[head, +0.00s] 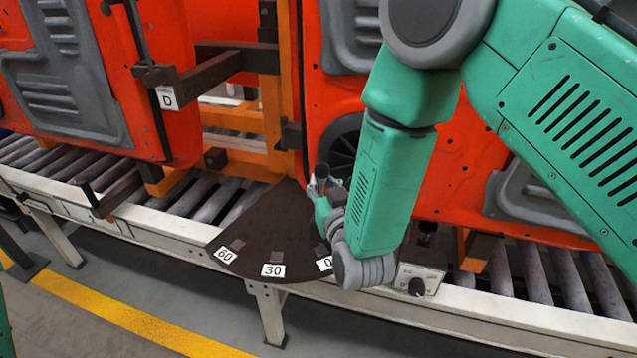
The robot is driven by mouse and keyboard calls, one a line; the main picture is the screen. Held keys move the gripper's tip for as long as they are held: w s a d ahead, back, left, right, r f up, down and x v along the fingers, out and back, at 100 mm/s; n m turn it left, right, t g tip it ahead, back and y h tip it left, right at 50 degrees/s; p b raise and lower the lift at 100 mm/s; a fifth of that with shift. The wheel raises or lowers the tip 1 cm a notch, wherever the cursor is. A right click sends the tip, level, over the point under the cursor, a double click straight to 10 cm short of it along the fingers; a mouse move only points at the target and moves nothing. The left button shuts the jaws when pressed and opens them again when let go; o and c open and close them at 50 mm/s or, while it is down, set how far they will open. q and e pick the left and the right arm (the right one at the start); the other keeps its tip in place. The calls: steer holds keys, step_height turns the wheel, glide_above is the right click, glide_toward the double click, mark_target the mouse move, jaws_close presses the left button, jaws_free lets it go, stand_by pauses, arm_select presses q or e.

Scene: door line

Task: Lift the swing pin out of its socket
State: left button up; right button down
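A dark upright knob (322,171) on a short grey shaft, which looks like the swing pin, stands over the dark fan-shaped plate (262,222). The plate carries labels 60, 30 (273,270) and a partly covered 0 (325,263), each by a small dark block. My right gripper (325,192) is at the knob, right by its shaft. Its fingers are small and partly hidden by my wrist, so I cannot tell whether they close on the pin. The pin's lower end and its socket are hidden behind my gripper. My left gripper is out of view.
Orange door panels (185,85) hang on a frame behind the plate, one arm marked D (167,97). A roller conveyor (150,222) runs below. A small box with a black knob (416,287) sits right of my wrist. The floor in front is clear.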

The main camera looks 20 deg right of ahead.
steer(key=shift+w+r, duration=0.15)
steer(key=shift+r, duration=0.25)
steer(key=c, duration=1.5)
jaws_free()
steer(key=shift+d+r, duration=0.1)
steer(key=shift+r, duration=0.05)
steer(key=shift+o, duration=0.2)
steer(key=shift+s, duration=0.3)
steer(key=shift+f, duration=0.2)
steer(key=shift+s, duration=0.3)
steer(key=s, duration=1.1)
steer(key=shift+s, duration=0.15)
